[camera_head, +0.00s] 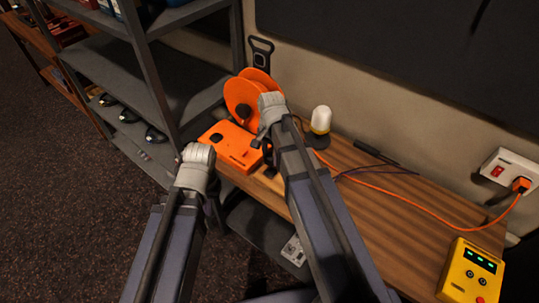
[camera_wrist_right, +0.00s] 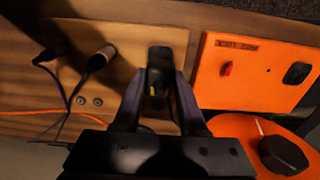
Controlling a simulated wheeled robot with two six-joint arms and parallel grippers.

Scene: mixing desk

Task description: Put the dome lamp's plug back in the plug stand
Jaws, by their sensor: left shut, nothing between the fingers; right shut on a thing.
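My right gripper (camera_wrist_right: 158,100) is shut on a small dark plug with a yellow mark (camera_wrist_right: 156,90), just beside the orange box. My left gripper (camera_head: 210,205) is shut and empty off the desk's front edge, mostly hidden.
The orange box (camera_head: 232,147) and orange reel (camera_head: 246,95) are left of my right gripper. An orange cord runs to the wall outlet (camera_head: 507,170). A yellow meter (camera_head: 470,272) stands at right.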

